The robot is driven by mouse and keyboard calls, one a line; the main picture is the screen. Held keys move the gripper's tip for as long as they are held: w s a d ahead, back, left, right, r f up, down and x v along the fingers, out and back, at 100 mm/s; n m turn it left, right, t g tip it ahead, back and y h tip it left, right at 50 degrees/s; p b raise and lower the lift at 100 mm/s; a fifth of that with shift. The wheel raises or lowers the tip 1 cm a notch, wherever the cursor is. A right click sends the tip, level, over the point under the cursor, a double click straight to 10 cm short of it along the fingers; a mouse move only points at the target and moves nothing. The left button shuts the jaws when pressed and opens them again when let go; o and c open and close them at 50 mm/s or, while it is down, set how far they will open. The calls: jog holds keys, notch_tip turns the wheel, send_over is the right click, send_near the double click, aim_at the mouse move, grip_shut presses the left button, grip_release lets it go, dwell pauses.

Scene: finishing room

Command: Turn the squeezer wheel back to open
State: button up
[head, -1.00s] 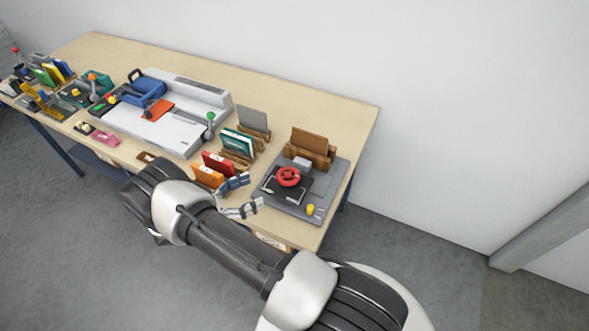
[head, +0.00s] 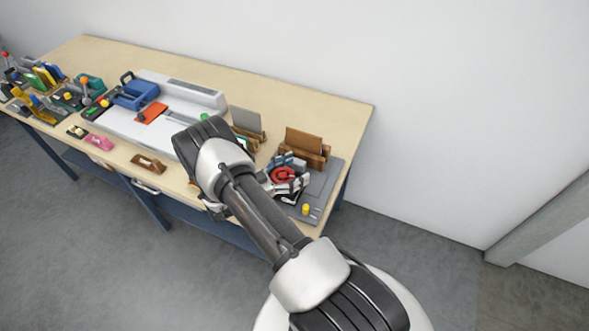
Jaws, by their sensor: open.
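The squeezer wheel (head: 284,174) is a red handwheel on a small dark press at the right end of the table. It is partly covered by my gripper (head: 287,179), whose fingers are spread around the wheel's sides. The gripper is open. I cannot tell whether the fingers touch the rim. The squeezer stands on a grey base plate (head: 321,184), and most of its dark body is hidden behind my gripper and arm.
A yellow knob (head: 306,209) sits at the plate's front corner. A wooden holder (head: 305,145) stands just behind the wheel. Another holder with a grey board (head: 247,119) stands to the left. A white machine (head: 190,92) is farther left.

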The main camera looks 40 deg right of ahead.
jog(key=shift+c, duration=0.3)
jog(key=shift+d, duration=0.1)
jog(key=c, duration=1)
jog(key=shift+c, duration=0.6)
